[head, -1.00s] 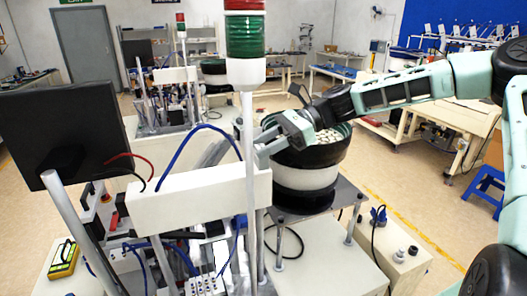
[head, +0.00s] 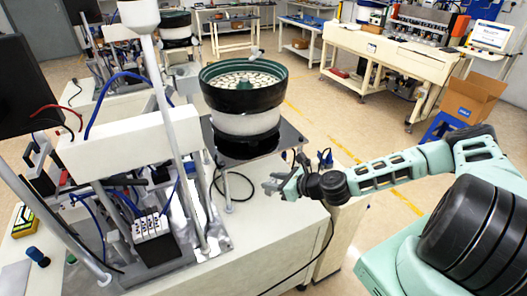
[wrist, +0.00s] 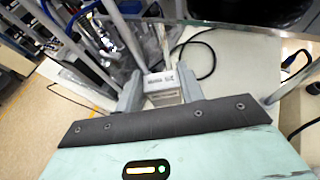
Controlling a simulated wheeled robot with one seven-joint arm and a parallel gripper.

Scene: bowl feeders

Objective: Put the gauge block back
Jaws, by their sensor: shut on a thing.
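Small dark marks show on the block's upper face. In the head view the block is too small and covered to make out.
The bowl feeder (head: 245,95), full of small pale parts, stands behind my gripper on a dark plate (head: 258,142). A post-and-cable fixture (head: 140,145) stands to the left. A black cable (head: 318,250) hangs at the front. The cream top (head: 262,215) around my gripper is mostly clear.

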